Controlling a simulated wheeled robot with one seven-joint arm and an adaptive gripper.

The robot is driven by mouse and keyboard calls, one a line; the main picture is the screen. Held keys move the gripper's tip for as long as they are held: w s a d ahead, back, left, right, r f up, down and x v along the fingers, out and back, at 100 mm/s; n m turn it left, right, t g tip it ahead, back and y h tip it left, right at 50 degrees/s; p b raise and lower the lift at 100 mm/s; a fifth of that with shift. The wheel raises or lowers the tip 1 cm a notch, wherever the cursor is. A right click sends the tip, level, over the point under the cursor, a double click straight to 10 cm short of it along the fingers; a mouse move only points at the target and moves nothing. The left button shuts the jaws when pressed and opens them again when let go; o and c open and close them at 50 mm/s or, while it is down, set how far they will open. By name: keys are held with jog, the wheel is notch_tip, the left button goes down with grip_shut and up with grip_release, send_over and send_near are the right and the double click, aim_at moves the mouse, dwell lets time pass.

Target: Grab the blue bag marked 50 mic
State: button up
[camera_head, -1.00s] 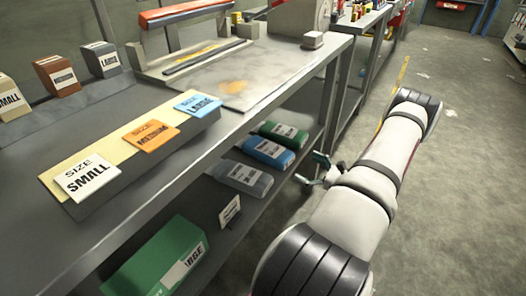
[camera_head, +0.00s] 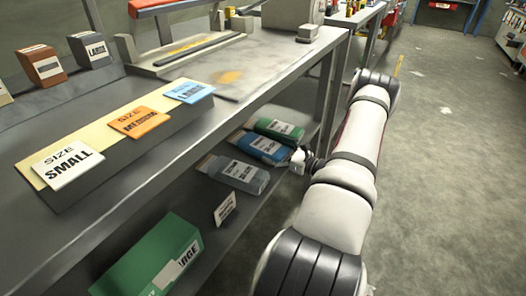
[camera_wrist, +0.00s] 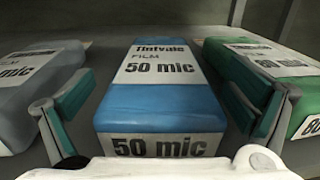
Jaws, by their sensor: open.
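The blue bag (camera_wrist: 160,100) with white labels reading "50 mic" lies on the lower shelf, centred ahead of my gripper in the wrist view. It also shows in the head view (camera_head: 261,148), between a grey bag and a green bag. My gripper (camera_wrist: 160,110) is open. Its left finger is to the left of the blue bag and its right finger to the right, near the bag's front end. I cannot tell whether either finger touches a bag. In the head view my gripper (camera_head: 300,160) is at the shelf's front edge, beside the blue bag.
The grey bag (camera_wrist: 38,75) lies close on the left and the green bag (camera_wrist: 262,65) close on the right. The tabletop (camera_head: 150,185) overhangs the shelf. A green box (camera_head: 150,258) and a small white card (camera_head: 225,209) stand nearer on the shelf.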

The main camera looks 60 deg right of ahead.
jog(key=c, duration=1.3)
jog(key=shift+r, duration=0.1)
